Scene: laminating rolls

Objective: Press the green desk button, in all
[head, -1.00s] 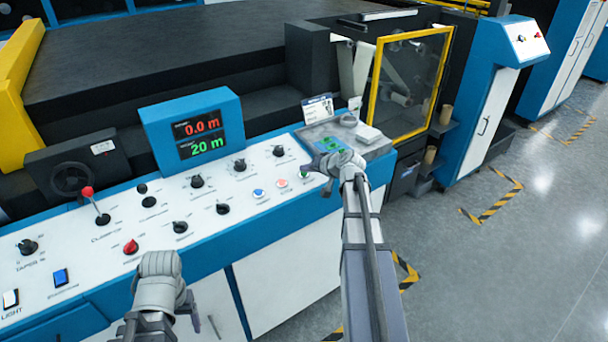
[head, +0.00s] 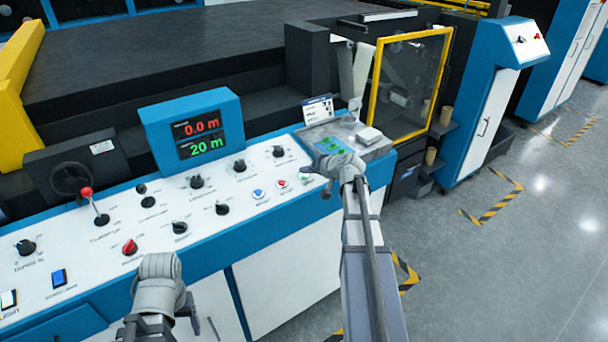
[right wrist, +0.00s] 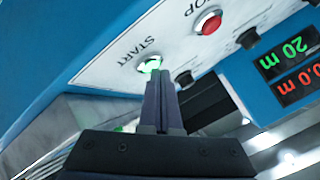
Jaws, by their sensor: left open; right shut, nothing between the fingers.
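The green desk button (right wrist: 150,66) glows green beside the word START in the right wrist view. In the head view the green button (head: 304,177) is a small spot at the right end of the button row. My right gripper (right wrist: 162,76) is shut and empty, with its fingertips at the button's edge, overlapping it in view. I cannot tell whether they press it. In the head view my right gripper (head: 326,172) is over the desk's right end, its fingertips hard to make out. My left gripper (head: 160,268) is open in front of the desk, its fingers not clearly shown.
A red button (right wrist: 208,22) sits close to the green one, with a blue button (head: 258,194) further left. Black knobs (head: 222,208) and a red-topped lever (head: 87,192) stand on the panel. The display (head: 196,134) reads 0.0 m and 20 m.

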